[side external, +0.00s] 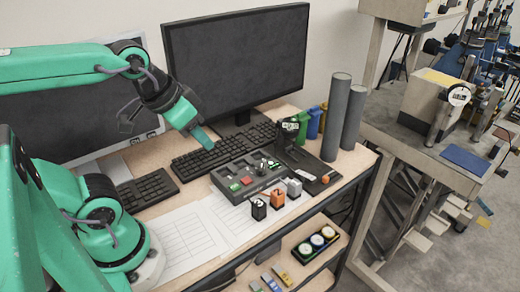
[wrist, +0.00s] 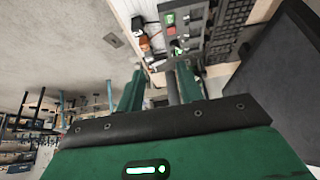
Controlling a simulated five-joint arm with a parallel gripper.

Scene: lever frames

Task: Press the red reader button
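The grey reader box (side external: 262,192) lies on the desk in front of the keyboard. A red button (side external: 246,181) sits on its top, beside a green one (side external: 234,186). In the wrist view the red button (wrist: 171,31) shows near the top, below the green button (wrist: 169,18). My gripper (side external: 207,141) hangs above and behind the box in the side view, apart from it and pointing down to the right. In the wrist view its two fingers (wrist: 158,72) stand apart with nothing seen between them.
A keyboard (side external: 222,150) and a monitor (side external: 236,62) stand behind the box. Small black, orange and grey blocks (side external: 277,198) stand at its front. Grey cylinders (side external: 336,118) stand at right, near a black device (side external: 289,135). Papers (side external: 190,238) lie at front left.

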